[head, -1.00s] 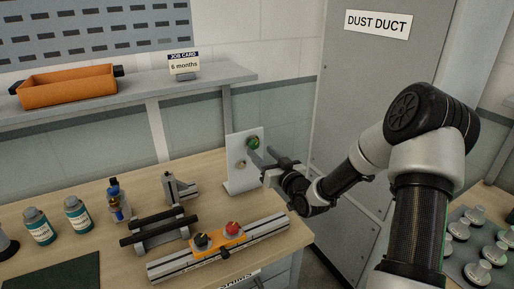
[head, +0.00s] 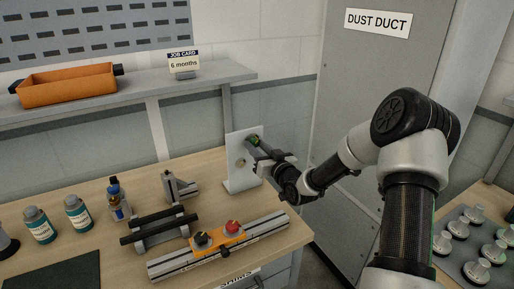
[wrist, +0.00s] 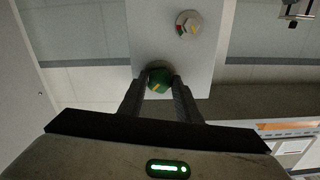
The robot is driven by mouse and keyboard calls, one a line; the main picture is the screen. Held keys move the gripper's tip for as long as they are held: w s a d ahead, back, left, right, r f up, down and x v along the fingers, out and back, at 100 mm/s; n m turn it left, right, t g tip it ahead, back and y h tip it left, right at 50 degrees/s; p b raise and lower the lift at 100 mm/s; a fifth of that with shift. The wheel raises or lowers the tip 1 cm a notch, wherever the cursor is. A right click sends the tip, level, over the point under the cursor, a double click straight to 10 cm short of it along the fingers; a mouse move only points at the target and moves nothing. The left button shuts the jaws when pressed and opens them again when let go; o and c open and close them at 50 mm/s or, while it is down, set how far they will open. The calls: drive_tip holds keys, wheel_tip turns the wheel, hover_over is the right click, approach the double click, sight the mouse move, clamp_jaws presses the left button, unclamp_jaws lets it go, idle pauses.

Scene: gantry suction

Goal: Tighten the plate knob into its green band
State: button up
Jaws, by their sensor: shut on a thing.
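A pale upright plate (head: 235,178) stands on the bench's back right corner. The dark green plate knob (wrist: 158,86) sits on its face and carries a yellow mark. In the head view the knob (head: 252,140) is mostly hidden by the fingers. My gripper (wrist: 160,82) is shut on the knob, one finger on each side. In the head view my gripper (head: 257,144) reaches the plate from the right. A small round dial (wrist: 188,24) with red, green and yellow marks is on the same plate, apart from the knob. I cannot tell where the knob's mark stands against a green band.
A rail with an orange block (head: 233,240), bearing a black and a red knob, lies at the bench front. A dark-barred fixture (head: 158,230), a small bracket (head: 180,188) and bottles (head: 78,214) stand left. A grey duct cabinet (head: 365,80) rises behind my arm.

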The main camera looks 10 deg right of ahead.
drive_tip(key=shift+m+b, duration=0.65)
drive_tip(key=shift+m, duration=0.35)
drive_tip(key=o, duration=1.1)
drive_tip(key=shift+c, duration=0.2)
drive_tip(key=v, duration=1.7)
drive_tip(key=shift+s+b, duration=0.2)
drive_tip(key=shift+b, duration=0.1)
